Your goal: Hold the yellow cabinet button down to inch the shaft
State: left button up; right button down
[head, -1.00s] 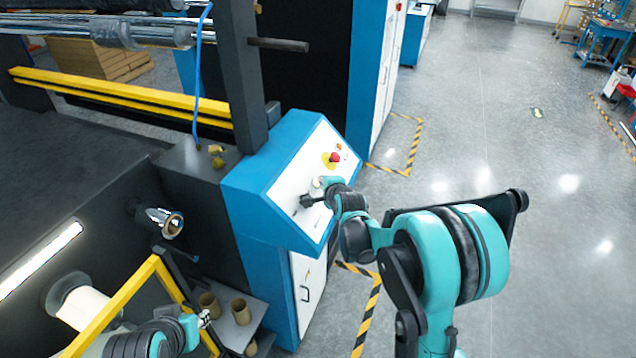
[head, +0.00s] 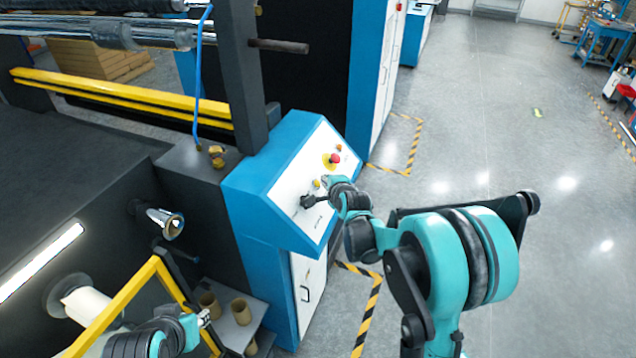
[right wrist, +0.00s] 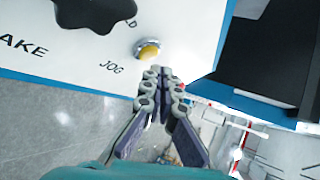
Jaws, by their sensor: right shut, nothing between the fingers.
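The yellow cabinet button (head: 317,183) sits in a metal ring on the white sloped panel of the blue cabinet (head: 255,200). In the right wrist view the yellow button (right wrist: 148,51) is in plain sight above the lettering JOG. My right gripper (right wrist: 160,72) is shut and empty, its fingertips just below and right of the button in that view. A small gap shows in the picture between tips and button. In the head view my right gripper (head: 326,181) is at the panel. My left gripper (head: 205,318) is low on the left; its jaws are too small to read.
A black knob (right wrist: 95,12) is beside the button; in the head view it (head: 307,201) is lower left. A red mushroom button (head: 335,159) on a yellow base is farther up the panel. A yellow frame (head: 135,300) stands near my left arm.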

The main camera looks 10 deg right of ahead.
jog(key=shift+s+d+r+p, duration=0.55)
jog(key=shift+d+r, duration=0.2)
jog(key=shift+r, duration=0.15)
jog(key=shift+s+d+r+p, duration=0.5)
jog(key=shift+d+r, duration=0.25)
jog(key=shift+r, duration=0.15)
